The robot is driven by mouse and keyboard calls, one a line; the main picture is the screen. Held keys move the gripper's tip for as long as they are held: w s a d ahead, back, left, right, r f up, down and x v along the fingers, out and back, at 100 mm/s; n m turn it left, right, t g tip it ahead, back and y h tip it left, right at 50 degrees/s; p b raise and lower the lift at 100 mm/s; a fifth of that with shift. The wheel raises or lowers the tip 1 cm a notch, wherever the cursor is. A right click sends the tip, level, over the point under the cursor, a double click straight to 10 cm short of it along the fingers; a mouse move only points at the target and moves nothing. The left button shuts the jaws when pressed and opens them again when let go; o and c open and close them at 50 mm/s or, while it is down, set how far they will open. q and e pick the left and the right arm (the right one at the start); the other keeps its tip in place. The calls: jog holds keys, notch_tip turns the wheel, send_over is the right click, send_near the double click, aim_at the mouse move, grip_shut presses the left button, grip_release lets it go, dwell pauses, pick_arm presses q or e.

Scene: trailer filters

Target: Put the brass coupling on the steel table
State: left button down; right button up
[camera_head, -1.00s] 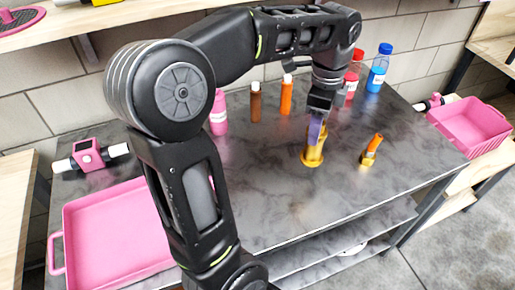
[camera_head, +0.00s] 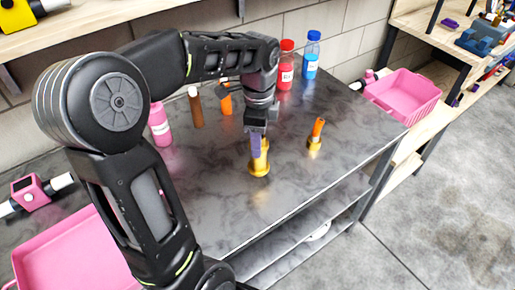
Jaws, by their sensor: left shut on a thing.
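The brass coupling (camera_head: 260,162) is a yellow-gold flanged piece standing upright on the grey steel table (camera_head: 235,215), right of its middle. My left gripper (camera_head: 256,146) points straight down from above and is shut on the upper part of the coupling. Its fingers hide part of the coupling's top. I cannot tell whether the coupling's flange touches the table or hangs just above it. My right gripper is not in view.
A small brass piece with an orange top (camera_head: 316,134) stands right of the coupling. Bottles, red (camera_head: 285,68), blue (camera_head: 311,56) and pink (camera_head: 159,126), stand at the back. Pink trays lie left (camera_head: 75,245) and right (camera_head: 403,97). The front tabletop is clear.

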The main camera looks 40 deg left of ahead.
pick_arm(q)
jog(key=shift+f, duration=0.1)
jog(key=shift+f, duration=1.75)
jog(key=shift+f, duration=0.2)
jog(key=c, duration=0.7)
grip_release()
jog(key=shift+r, duration=0.1)
notch_tip(320, 180, up, 12)
jog(key=shift+r, duration=0.1)
